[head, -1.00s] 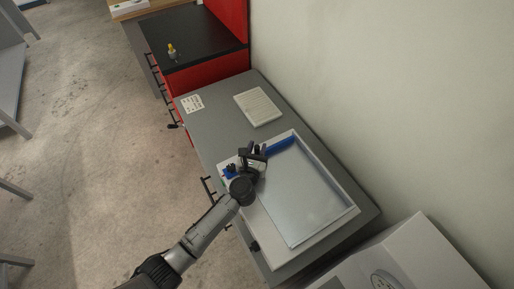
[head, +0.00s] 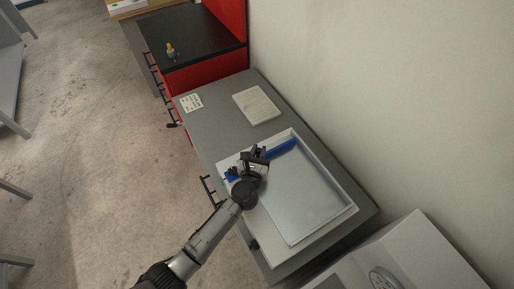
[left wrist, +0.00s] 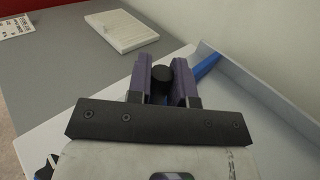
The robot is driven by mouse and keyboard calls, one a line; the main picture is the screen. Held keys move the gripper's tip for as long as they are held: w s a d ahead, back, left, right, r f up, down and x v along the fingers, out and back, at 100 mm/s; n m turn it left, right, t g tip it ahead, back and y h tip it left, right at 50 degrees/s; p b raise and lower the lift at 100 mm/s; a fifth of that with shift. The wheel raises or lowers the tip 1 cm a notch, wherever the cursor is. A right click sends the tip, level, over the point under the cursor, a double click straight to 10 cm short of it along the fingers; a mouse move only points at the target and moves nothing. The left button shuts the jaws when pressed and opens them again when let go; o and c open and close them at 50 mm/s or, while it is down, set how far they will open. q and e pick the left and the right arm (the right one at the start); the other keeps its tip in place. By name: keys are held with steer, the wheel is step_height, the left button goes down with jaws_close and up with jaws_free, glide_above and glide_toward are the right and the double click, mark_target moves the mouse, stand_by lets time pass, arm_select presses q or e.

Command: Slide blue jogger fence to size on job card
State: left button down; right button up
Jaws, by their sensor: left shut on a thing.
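The blue jogger fence (head: 281,148) lies across the far end of the white-rimmed tray (head: 353,207). Its blue end also shows in the left wrist view (left wrist: 206,66). My left gripper (head: 256,154) is at the fence's near-left end. In the left wrist view its two fingers (left wrist: 162,78) are shut on a round black knob (left wrist: 161,74). The gripper hides the fence's near end in the head view. The job card (head: 192,103) is a white printed sheet flat on the grey bench top, too small to read. My right gripper is not in view.
A ribbed white block (head: 257,106) lies on the grey bench (head: 222,112) beyond the tray. A red cabinet with a black top (head: 190,42) holds a small yellow-topped item (head: 170,50). The wall bounds the right side. A white machine (head: 420,262) stands at the lower right.

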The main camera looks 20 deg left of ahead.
arm_select(q)
steer(key=c, duration=1.4)
jaws_free()
steer(key=o, duration=0.4)
steer(key=shift+s, duration=0.4)
steer(key=s, duration=0.4)
steer(key=s+d, duration=0.1)
steer(key=s, duration=0.8)
steer(key=shift+d, duration=0.2)
steer(key=shift+w, duration=0.1)
